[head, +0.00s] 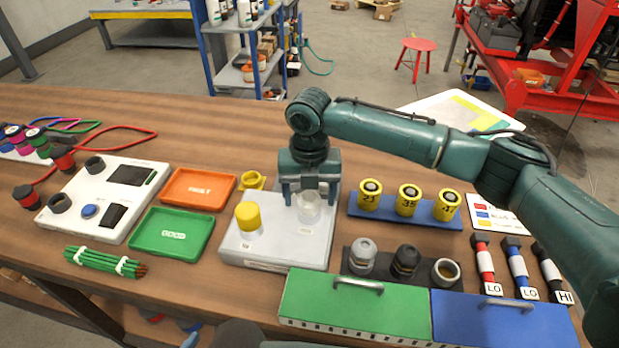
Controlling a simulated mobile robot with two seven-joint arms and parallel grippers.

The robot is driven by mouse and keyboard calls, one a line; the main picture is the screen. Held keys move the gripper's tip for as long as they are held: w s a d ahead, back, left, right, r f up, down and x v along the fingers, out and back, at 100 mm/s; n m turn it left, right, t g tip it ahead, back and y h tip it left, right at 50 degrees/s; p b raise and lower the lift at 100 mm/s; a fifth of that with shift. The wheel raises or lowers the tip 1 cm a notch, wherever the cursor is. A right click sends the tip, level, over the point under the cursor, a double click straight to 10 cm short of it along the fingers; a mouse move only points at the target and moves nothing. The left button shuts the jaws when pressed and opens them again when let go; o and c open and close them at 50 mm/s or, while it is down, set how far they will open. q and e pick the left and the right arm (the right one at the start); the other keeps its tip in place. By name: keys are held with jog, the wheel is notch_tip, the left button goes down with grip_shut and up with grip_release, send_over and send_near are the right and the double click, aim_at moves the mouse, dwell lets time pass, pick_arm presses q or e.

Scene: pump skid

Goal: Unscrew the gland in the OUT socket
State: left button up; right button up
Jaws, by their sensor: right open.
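A pale block (275,262) on the bench carries two fittings. The left one has a yellow cap (247,216). The right one is a clear or whitish cylinder (309,210), seemingly the gland in its socket. The labels in front of them are too small to read, so I cannot tell for sure which is OUT. My right gripper (309,193) points down over the right fitting. Its open fingers are on either side of the cylinder's upper part; whether they touch it is unclear. My left gripper is not in view.
An orange tray (198,189) and a green tray (172,233) lie left.

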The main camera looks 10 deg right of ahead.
jog(key=shift+f, duration=0.3)
jog(key=shift+c, duration=0.5)
jog(key=c, duration=0.9)
jog(key=shift+r+n+p, duration=0.15)
jog(key=shift+n+p, duration=0.15)
jog(key=shift+p, duration=0.05)
jog(key=shift+c, duration=0.2)
jog(key=shift+n+p, duration=0.55)
jog(key=shift+n, duration=1.45)
jog(key=shift+n+p, duration=0.65)
jog(key=shift+n, duration=1.65)
